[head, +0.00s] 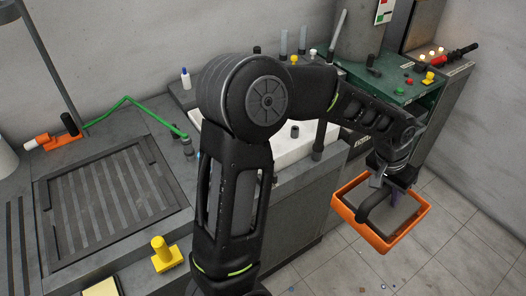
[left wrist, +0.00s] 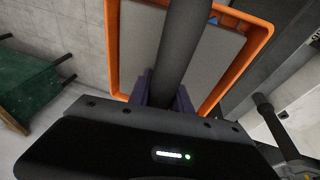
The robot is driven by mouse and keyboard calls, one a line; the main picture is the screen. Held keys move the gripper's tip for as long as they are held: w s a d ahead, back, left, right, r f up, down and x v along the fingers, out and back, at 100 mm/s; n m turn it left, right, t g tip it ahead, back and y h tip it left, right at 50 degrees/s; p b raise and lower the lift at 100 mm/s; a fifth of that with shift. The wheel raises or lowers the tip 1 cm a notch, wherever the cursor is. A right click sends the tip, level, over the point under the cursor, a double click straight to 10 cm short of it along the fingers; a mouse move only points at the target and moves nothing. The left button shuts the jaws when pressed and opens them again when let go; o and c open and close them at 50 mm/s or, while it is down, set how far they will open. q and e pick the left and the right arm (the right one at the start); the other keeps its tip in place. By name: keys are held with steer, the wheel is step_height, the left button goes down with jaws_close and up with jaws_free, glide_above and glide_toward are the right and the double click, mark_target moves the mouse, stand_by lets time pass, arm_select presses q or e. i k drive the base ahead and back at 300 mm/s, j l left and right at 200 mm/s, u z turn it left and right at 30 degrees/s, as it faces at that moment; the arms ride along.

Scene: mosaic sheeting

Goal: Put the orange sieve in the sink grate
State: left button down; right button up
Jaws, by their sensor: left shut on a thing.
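The orange sieve (head: 363,240) is a square orange frame with a grey mesh and a thick dark handle across it. It hangs in the air over the tiled floor, in front of the green-topped bench. My left gripper (head: 385,185) is shut on its dark handle. In the left wrist view the orange rim (left wrist: 112,60) and the dark bar (left wrist: 178,50) show just beyond the fingers (left wrist: 162,92). The sink grate (head: 110,205) is a dark slatted panel set in the grey counter at the left, far from the sieve. My right gripper is not in view.
My left arm crosses the middle and hides part of the white basin (head: 300,150). A green hose (head: 130,100) and an orange nozzle (head: 38,143) lie behind the grate. A yellow knob (head: 163,255) stands at the counter's front. A green bench (head: 400,85) holds small items.

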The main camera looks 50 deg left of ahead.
mark_target(98, 205)
steer(key=k+j+u, duration=0.1)
steer(key=k+u, duration=0.25)
steer(key=u, duration=0.15)
steer(key=k+j+u, duration=0.25)
steer(key=u, duration=0.25)
steer(key=j, duration=1.05)
